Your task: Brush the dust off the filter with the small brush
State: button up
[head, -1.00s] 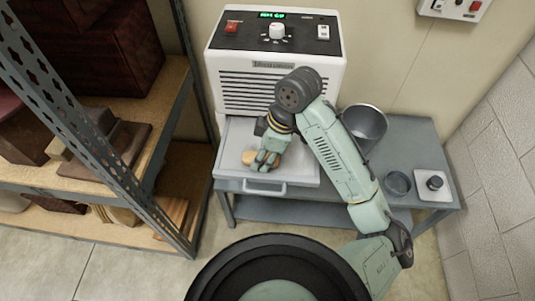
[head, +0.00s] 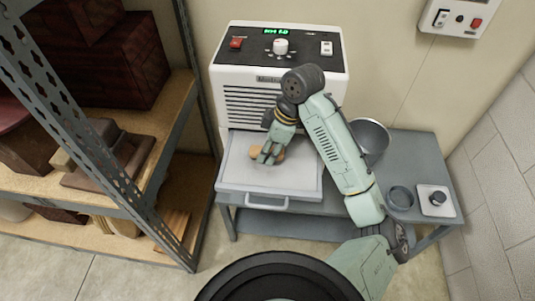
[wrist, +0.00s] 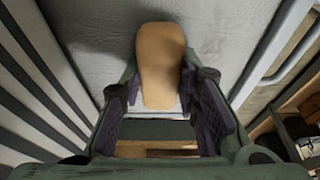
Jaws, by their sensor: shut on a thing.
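The small brush (wrist: 160,62) has a tan wooden body. My gripper (wrist: 160,100) is shut on it, with a dark finger on each side; in the head view my gripper (head: 268,158) is over the pulled-out drawer. A pale strip below the tan body in the wrist view may be its bristles. The filter (head: 300,178) is the light grey, flat surface inside the drawer, and it shows behind the brush in the wrist view (wrist: 90,25). The brush is low over it or touching; I cannot tell which. Dust is too faint to make out.
The white machine (head: 235,67) with a lit green display stands behind the drawer. The drawer's handle (head: 265,205) faces me. On the grey table at right are a metal bucket (head: 372,140), a small grey cup (head: 400,198) and a white pad with a dark knob (head: 437,200). Metal shelving (head: 150,215) stands at left.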

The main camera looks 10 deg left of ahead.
jog(key=shift+w+r, duration=0.1)
jog(key=shift+w, duration=1.85)
jog(key=shift+a+p, duration=0.35)
jog(key=shift+a, duration=0.4)
jog(key=p, duration=0.1)
send_near(249, 178)
jog(key=shift+w+f, duration=0.1)
jog(key=shift+f, duration=2.8)
jog(key=shift+a, duration=0.85)
jog(key=shift+w+r+p, duration=0.15)
jog(key=shift+w+p, duration=0.25)
jog(key=shift+w, duration=4.95)
jog(key=shift+r, duration=2.85)
